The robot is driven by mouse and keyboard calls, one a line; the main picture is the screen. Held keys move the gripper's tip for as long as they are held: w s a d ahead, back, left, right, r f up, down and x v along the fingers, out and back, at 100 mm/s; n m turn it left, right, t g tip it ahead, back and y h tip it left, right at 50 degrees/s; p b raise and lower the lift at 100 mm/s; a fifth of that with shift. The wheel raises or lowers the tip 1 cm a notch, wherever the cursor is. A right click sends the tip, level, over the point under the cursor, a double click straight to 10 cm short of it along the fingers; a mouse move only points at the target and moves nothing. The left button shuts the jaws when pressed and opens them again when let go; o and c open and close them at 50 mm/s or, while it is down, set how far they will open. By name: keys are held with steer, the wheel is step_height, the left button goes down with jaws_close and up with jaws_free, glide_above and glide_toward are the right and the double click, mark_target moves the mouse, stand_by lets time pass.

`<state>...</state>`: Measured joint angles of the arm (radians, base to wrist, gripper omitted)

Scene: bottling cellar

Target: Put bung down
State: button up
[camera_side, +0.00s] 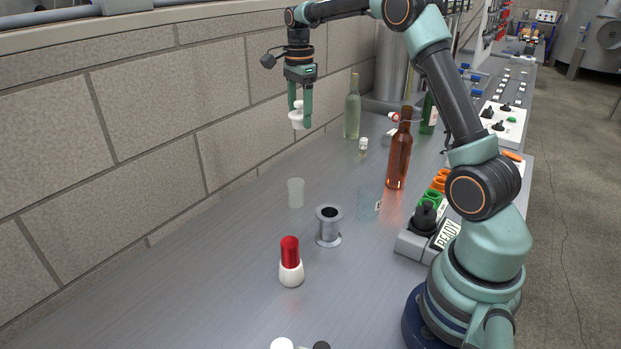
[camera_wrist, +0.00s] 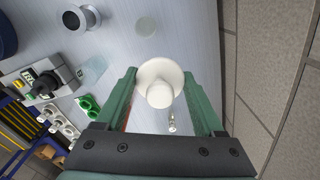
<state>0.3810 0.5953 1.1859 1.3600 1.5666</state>
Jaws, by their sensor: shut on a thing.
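The bung (camera_side: 297,117) is a white stepped piece with a wide flange. My gripper (camera_side: 300,122) is shut on it and holds it in the air, well above the bench, near the stone wall. In the wrist view the bung (camera_wrist: 159,83) sits between the two green fingers of my gripper (camera_wrist: 160,88), its round top facing the camera. The grey metal bench (camera_side: 190,285) lies below it.
A frosted cup (camera_side: 295,193), a grey flanged spool (camera_side: 328,227) and a red-and-white piece (camera_side: 290,262) stand on the bench. A clear bottle (camera_side: 353,108) and a brown bottle (camera_side: 399,152) stand farther back. A control box (camera_side: 418,243) is at right. The bench's left front is clear.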

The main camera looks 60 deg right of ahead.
glide_above(331, 183)
step_height(331, 183, down, 20)
stand_by(0.5)
steer(key=shift+f, duration=0.15)
steer(key=o, duration=1.3)
steer(key=shift+o, duration=0.2)
